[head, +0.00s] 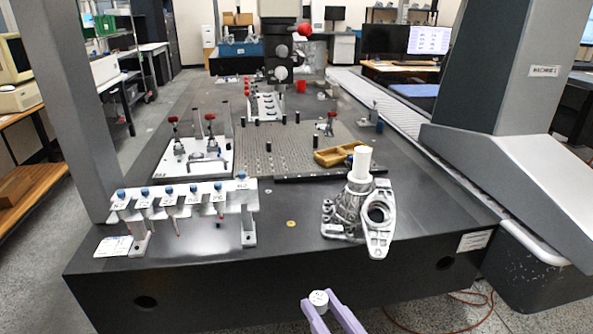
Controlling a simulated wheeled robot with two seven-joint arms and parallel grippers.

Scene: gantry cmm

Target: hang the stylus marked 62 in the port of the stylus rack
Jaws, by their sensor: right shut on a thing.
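The stylus rack (185,212) is a white rail on legs at the front left of the dark granite table. Several blue-topped styluses hang along it, with small labels on its front face; the labels are too small to read surely. My right gripper (326,311), with pale purple fingers, is at the bottom centre, in front of the table's front face. It is shut on a small light-grey round piece, the stylus (318,298), whose top carries a dark mark that I cannot read. The rest of this piece is hidden or out of frame. My left gripper is not in view.
A metal casting (377,218) with a white cylinder (362,163) stands right of the rack. Behind are a white fixture plate (191,166), a perforated plate (283,150) and a tan tray (333,157). The tabletop between rack and casting is mostly clear.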

